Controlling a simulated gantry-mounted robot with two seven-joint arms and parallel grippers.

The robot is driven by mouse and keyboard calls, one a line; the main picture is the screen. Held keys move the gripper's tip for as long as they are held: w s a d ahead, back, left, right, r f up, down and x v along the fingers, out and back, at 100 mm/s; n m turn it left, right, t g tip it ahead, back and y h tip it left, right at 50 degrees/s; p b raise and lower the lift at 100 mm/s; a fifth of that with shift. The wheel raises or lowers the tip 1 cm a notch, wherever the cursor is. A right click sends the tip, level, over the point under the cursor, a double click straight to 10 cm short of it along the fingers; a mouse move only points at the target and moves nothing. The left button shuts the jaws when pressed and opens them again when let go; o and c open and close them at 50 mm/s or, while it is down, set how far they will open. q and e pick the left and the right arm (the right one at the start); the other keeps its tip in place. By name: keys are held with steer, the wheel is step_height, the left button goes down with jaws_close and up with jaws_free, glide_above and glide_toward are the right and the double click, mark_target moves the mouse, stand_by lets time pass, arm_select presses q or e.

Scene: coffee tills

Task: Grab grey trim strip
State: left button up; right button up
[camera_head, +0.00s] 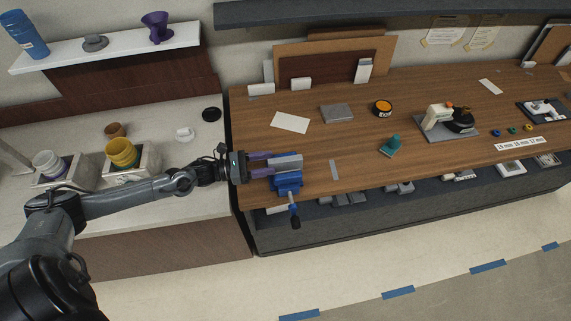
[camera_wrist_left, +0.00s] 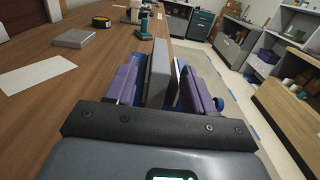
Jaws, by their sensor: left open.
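A grey slab-like piece (camera_head: 287,162) stands on edge at the blue vise (camera_head: 288,184) on the left front edge of the wooden counter. I cannot tell if it is the trim strip or part of the vise. My left gripper (camera_head: 266,164) is open, its purple fingers on either side of this piece. The wrist view shows the grey piece (camera_wrist_left: 159,70) upright between the fingers (camera_wrist_left: 160,88); contact is unclear. My right gripper is not in view.
The wooden counter (camera_head: 230,105) holds a white sheet (camera_head: 290,122), a grey block (camera_head: 337,113), an orange-topped round tin (camera_head: 383,108) and a teal object (camera_head: 390,146). The vise handle (camera_head: 294,215) hangs past the front edge. Left of the counter are bins with cups.

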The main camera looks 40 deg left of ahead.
mark_target(283, 159)
arm_select(q)
steer(key=shift+p+x, duration=0.35)
steer(key=shift+x, duration=2.5)
steer(key=shift+c, duration=0.4)
jaws_close()
